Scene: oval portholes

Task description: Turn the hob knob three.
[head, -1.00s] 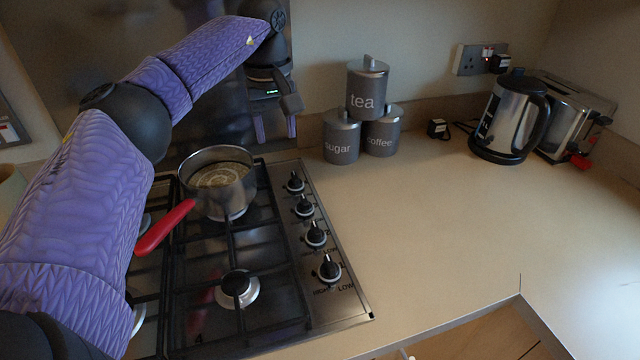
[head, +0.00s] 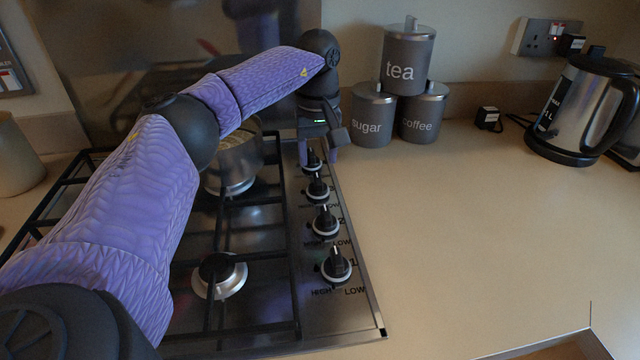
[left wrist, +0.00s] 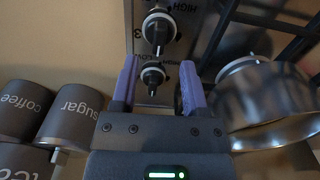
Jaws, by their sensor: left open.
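Hob knob three (head: 317,188) is black with a pale ring, second from the back in the row along the hob's right side. In the left wrist view, knob three (left wrist: 158,27) sits beyond the fingertips, with a "3" beside it. The rearmost knob (head: 312,160) is close by my left gripper (head: 318,152); in the left wrist view this knob (left wrist: 152,75) appears between the two purple fingers. My left gripper (left wrist: 160,68) is open and holds nothing. I cannot tell whether it touches a knob. My right gripper is out of view.
A steel pan (head: 238,165) stands on the rear burner, partly hidden by my left arm. Tea (head: 408,60), sugar (head: 372,115) and coffee (head: 422,112) canisters stand right of the gripper. Two more knobs (head: 325,222) lie nearer the front.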

